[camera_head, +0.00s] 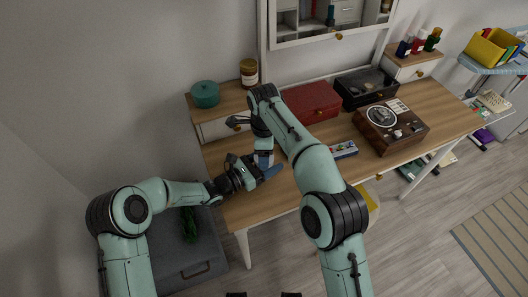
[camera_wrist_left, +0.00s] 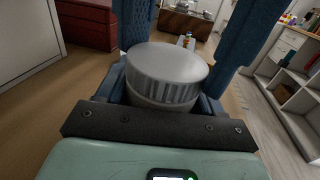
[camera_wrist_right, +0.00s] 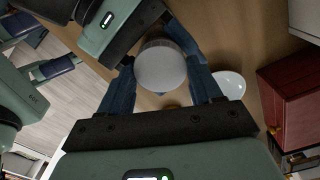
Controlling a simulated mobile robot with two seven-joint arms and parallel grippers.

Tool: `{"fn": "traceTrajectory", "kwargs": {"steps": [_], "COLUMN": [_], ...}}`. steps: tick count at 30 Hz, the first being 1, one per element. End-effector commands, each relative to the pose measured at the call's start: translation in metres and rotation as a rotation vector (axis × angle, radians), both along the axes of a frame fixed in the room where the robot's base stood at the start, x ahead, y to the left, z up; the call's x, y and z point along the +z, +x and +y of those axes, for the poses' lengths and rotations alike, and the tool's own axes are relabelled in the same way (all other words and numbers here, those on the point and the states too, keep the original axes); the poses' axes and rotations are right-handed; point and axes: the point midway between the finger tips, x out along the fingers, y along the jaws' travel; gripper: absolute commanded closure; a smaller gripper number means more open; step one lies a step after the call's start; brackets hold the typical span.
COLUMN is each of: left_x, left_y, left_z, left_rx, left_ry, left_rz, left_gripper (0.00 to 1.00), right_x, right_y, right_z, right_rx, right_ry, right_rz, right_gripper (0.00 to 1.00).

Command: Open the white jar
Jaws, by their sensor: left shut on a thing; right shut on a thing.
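The white jar (camera_head: 263,160) stands upright above the wooden desk, mostly hidden by my grippers in the head view. Its round ridged lid (camera_wrist_left: 167,67) shows large in the left wrist view, and its smooth top shows in the right wrist view (camera_wrist_right: 161,66). My left gripper (camera_head: 268,171) comes in from the left, its blue fingers on both sides of the jar. My right gripper (camera_head: 264,146) reaches it from above, with its fingers flanking the lid. Both are shut on the jar. The lid appears to be on it. Exact finger contact is hidden.
The desk (camera_head: 235,172) also holds a red box (camera_head: 312,102), a black case (camera_head: 366,87), a record player (camera_head: 391,125) and a small grey device (camera_head: 344,150). A teal pot (camera_head: 205,94) and a brown jar (camera_head: 249,72) stand on the raised left section.

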Motion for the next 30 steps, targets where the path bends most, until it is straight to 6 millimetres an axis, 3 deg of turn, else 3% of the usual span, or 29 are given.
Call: {"fn": "traceTrajectory", "kwargs": {"steps": [30], "left_x": [0.0003], "left_y": [-0.0013], "left_z": [-0.0016], "left_rx": [-0.005], "left_ry": [-0.001], "left_rz": [-0.001], "left_gripper": [1.00], "right_x": [0.0022], "right_y": [0.0017], "right_z": [0.0002], "right_rx": [2.380], "right_ry": [-0.001], "right_rz": [-0.003], "right_gripper": [0.72]}}
